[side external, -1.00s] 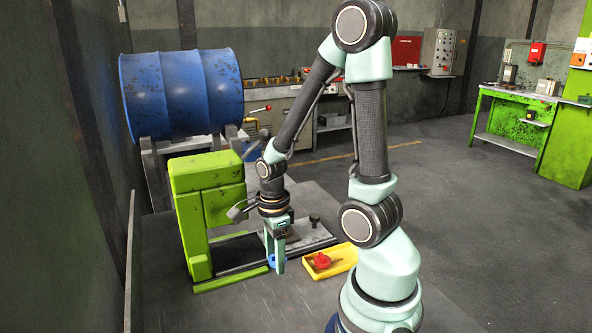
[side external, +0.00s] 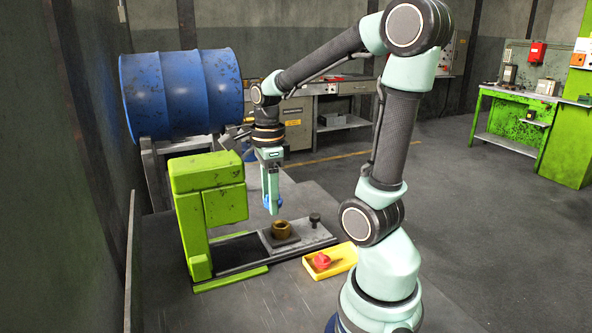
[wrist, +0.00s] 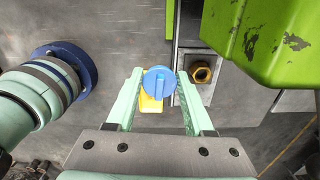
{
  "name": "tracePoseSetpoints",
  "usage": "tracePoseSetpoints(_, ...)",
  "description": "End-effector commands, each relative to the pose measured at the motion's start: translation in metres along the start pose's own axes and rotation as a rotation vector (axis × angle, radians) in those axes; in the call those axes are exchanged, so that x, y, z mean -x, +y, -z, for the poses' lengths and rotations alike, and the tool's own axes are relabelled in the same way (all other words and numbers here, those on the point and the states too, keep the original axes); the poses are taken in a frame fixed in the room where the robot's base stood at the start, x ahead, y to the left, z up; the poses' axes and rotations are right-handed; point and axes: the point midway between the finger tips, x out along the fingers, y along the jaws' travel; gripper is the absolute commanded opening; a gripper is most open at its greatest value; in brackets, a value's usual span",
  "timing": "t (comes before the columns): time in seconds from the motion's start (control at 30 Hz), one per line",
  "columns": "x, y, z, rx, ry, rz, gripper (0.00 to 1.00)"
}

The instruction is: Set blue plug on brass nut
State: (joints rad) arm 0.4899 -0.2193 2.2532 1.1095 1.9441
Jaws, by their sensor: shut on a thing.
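My gripper (side external: 271,208) is shut on the blue plug (side external: 266,202) and holds it in the air above the press bed. In the wrist view the round blue plug (wrist: 160,83) sits between the two fingers, with a raised bar across its face. The brass nut (side external: 281,230) sits on a dark square plate on the bed, below my gripper. The nut also shows in the wrist view (wrist: 202,74), to the right of the plug, with its dark hole open. The plug and the nut are apart.
The green press (side external: 207,205) stands left of my gripper, its head close by. A yellow tray (side external: 342,262) with a red part (side external: 321,262) lies right of the bed. A dark knob (side external: 314,219) stands on the bed. A blue drum (side external: 182,92) lies behind.

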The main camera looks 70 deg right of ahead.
Motion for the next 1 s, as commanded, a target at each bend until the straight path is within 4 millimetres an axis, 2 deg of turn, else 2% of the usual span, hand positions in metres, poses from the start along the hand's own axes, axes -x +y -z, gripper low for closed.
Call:
tracePoseSetpoints(0.2,-0.028,-0.055,0.018,-0.188,0.003,-0.009,0.35)
tracePoseSetpoints(0.43,-0.058,-0.096,0.039,-0.337,0.002,-0.007,0.35)
tracePoseSetpoints(0.63,-0.071,-0.110,0.049,-0.393,0.001,-0.005,0.35)
tracePoseSetpoints(1.0,-0.094,-0.112,0.050,-0.401,0.002,-0.006,0.35)
